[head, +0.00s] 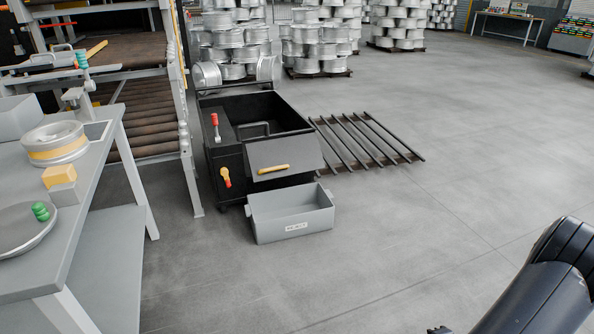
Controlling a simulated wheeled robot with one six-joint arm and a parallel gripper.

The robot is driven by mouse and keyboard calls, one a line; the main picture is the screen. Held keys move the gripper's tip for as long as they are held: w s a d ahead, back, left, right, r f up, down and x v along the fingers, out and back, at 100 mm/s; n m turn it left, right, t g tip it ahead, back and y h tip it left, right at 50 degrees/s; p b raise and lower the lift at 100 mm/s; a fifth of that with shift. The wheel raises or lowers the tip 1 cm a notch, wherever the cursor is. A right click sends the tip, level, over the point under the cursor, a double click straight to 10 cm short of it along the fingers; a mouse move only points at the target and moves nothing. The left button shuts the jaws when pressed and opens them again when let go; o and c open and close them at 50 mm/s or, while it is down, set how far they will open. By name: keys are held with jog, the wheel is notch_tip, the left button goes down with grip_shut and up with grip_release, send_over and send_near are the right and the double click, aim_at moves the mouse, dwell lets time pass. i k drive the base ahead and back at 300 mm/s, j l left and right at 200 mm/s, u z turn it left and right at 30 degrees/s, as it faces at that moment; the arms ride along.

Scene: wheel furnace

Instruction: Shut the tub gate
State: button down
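The black tub (208,147) stands on the floor left of centre in the head view. Its gate (283,152) is a dark flat panel at the front right, tilted outward from the tub and open. A yellow handle (273,169) runs across the gate. A red-topped lever (215,120) stands at the tub's left, and a red and yellow handle (225,177) is on its front. My arm shows at the lower right, well away from the tub. A small dark part of mine pokes in at the bottom edge; the gripper's fingers are not seen.
A grey bin (290,217) sits on the floor just in front of the gate. A floor rack of dark bars (367,140) lies right of the tub. A grey workbench (90,205) and a roller frame (150,128) stand left. Floor between bin and arm is clear.

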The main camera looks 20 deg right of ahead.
aim_at(271, 158)
jog(key=i+u, duration=0.1)
jog(key=i, duration=0.5)
jog(key=i+l, duration=0.15)
jog(key=i, duration=0.4)
jog(key=i+u, duration=0.15)
jog(key=i, duration=0.45)
jog(key=i+l, duration=0.2)
jog(key=i, duration=0.35)
jog(key=i+l+u, duration=0.15)
jog(key=i, duration=0.4)
